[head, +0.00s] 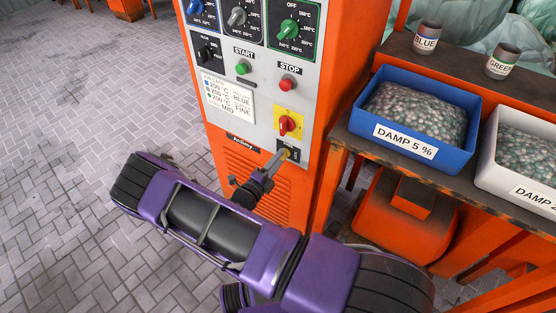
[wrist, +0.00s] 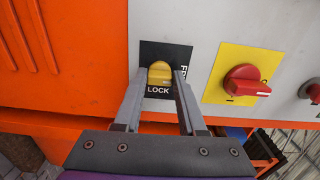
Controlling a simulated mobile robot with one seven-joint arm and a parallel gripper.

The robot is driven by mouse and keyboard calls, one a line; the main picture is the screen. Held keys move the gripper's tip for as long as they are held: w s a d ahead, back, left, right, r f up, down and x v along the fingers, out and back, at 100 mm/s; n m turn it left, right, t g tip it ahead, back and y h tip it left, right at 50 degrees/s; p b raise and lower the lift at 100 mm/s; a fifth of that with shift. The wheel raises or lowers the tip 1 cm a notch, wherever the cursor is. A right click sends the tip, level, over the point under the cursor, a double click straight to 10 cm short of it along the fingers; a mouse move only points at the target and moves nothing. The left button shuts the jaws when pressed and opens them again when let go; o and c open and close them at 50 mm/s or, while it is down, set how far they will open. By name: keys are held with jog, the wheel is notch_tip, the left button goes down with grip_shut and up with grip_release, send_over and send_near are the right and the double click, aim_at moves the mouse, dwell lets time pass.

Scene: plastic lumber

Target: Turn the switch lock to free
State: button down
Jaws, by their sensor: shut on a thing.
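The switch lock (wrist: 160,70) is a small yellow knob on a black plate low on the orange and grey control panel. In the wrist view, the word LOCK shows below the knob, and part of a second word shows sideways at the plate's right edge. My gripper (wrist: 161,78) has one finger on each side of the knob and is shut on it. In the head view my gripper (head: 282,156) reaches up to the knob (head: 288,152) at the panel's lower right. I cannot tell exactly which way the knob points.
A red rotary switch on a yellow plate (head: 288,123) sits just above the lock, close to my gripper. Red STOP (head: 288,83) and green START (head: 243,67) buttons are higher. A bench at right holds a blue bin (head: 443,157) and a white bin (head: 488,182). Paved floor lies left.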

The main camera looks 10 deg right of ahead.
jog(key=shift+s+f, duration=0.1)
jog(key=shift+c, duration=2.4)
grip_release()
jog(key=v, duration=1.7)
jog(key=shift+a, duration=0.2)
jog(key=shift+s, duration=0.1)
